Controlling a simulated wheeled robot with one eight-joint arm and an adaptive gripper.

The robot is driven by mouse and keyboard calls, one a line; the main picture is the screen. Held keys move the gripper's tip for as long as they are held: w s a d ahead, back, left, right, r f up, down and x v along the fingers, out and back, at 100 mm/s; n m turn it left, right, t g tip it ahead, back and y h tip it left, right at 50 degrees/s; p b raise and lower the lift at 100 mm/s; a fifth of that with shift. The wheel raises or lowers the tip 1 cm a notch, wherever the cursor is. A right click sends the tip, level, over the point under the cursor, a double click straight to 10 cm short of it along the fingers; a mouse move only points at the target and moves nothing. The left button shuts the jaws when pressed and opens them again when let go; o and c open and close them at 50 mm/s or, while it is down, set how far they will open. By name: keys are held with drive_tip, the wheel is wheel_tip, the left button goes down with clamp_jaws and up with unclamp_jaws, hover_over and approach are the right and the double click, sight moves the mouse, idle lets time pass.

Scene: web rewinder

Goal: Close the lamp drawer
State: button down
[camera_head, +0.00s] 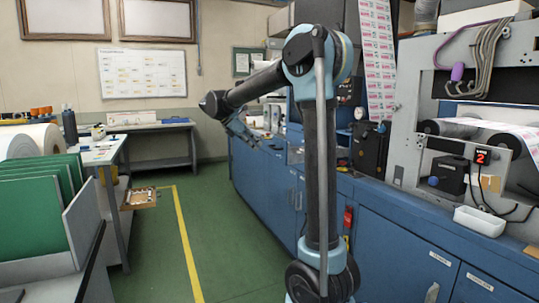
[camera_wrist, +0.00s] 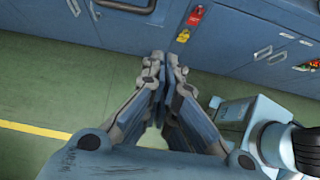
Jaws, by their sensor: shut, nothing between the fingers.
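My gripper (camera_wrist: 166,78) is shut and empty in the wrist view, above the green floor in front of the blue cabinets.
Blue cabinets (camera_head: 268,188) line the right side, with handles and red and yellow tags (camera_wrist: 195,15). A side table (camera_head: 101,154) and green panels (camera_head: 35,210) stand at left. The green floor by the yellow line (camera_head: 188,245) is clear.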

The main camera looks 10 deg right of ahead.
approach(285, 164)
wheel_tip(285, 164, down, 3)
drive_tip(key=shift+w+d, duration=0.2)
drive_tip(key=shift+d, duration=0.55)
drive_tip(key=shift+w+d, duration=0.2)
drive_tip(key=shift+d, duration=0.55)
